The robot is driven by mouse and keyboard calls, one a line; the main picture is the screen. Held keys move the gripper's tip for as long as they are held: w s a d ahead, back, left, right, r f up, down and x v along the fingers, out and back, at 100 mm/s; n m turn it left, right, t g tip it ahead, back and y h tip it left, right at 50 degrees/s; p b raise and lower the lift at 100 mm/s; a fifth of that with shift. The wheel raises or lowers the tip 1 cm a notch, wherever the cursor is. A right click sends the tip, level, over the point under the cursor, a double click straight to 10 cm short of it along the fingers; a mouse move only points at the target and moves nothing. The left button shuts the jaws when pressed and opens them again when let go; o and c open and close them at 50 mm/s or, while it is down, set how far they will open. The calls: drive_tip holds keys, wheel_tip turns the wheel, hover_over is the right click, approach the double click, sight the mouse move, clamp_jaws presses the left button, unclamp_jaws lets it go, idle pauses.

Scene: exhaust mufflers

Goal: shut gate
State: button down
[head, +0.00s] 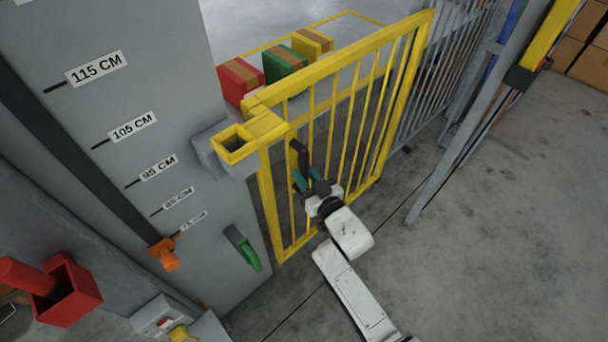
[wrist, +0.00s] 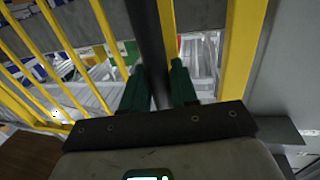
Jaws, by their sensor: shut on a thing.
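The yellow barred gate (head: 345,110) stands upright beside the grey panel. Its latch-side end is by a yellow square socket (head: 236,146) on a grey block; whether the two touch I cannot tell. A black handle (head: 301,158) is on the gate's near side. My gripper (head: 310,183) has its green fingers shut on this handle. In the wrist view, the dark bar of the handle (wrist: 147,50) runs between the green fingers (wrist: 158,85), with yellow gate bars to both sides.
The grey panel (head: 130,170) with height labels stands left of the gate. It carries a green handle (head: 243,250) and an orange knob (head: 164,252). A red box (head: 68,293) is at lower left. Red, green and yellow boxes (head: 284,64) lie behind the gate. Concrete floor (head: 500,220) is open at right.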

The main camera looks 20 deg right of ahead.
drive_tip(key=shift+s+a, duration=0.1)
drive_tip(key=shift+a, duration=0.2)
drive_tip(key=c, duration=1)
unclamp_jaws()
drive_tip(key=shift+a, duration=0.1)
drive_tip(key=shift+s+d, duration=0.2)
drive_tip(key=shift+s, duration=0.1)
drive_tip(key=s, duration=0.6)
drive_tip(key=s+d, duration=0.1)
drive_tip(key=s, duration=0.3)
drive_tip(key=shift+s+p, duration=0.1)
drive_tip(key=shift+p, duration=0.2)
